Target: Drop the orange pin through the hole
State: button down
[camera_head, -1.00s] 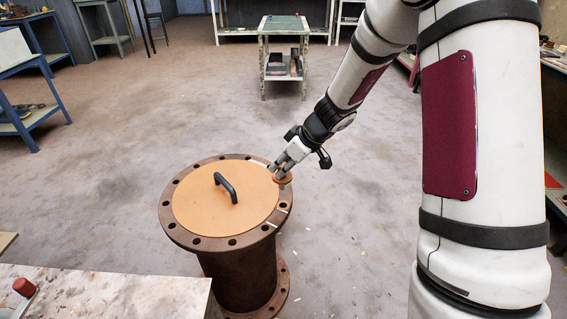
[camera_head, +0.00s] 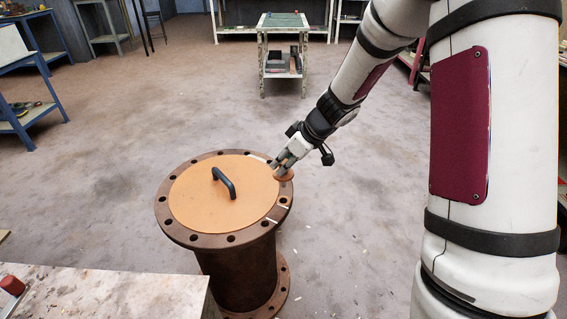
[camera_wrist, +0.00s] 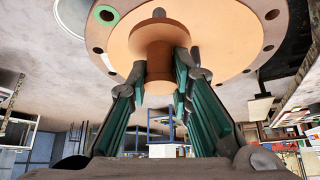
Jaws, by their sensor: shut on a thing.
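The orange pin (camera_wrist: 158,36) has a wide round collar and a small grey tip in the wrist view. My gripper (camera_wrist: 166,80) is shut on its lower body with green-padded fingers. In the head view my gripper (camera_head: 279,168) holds the pin (camera_head: 285,176) at the right rim of the brown pipe flange (camera_head: 187,234). The flange has a ring of bolt holes around an orange lid (camera_head: 205,192). One hole has a green ring (camera_wrist: 106,14) in the wrist view, left of the pin. The pin's lower end and any hole under it are hidden in the head view.
A black handle (camera_head: 223,183) stands up from the lid. A pale table (camera_head: 110,290) with a red-topped item is at the lower left. A trolley (camera_head: 282,55) stands at the back. The floor around the pipe is mostly clear.

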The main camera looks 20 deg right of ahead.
aim_at(284, 186)
jog(key=shift+f+b, duration=4.75)
jog(key=shift+b, duration=1.25)
jog(key=shift+f+b, duration=0.35)
jog(key=shift+b, duration=0.2)
jog(key=c, duration=1.4)
grip_release()
jog(key=shift+o, duration=0.2)
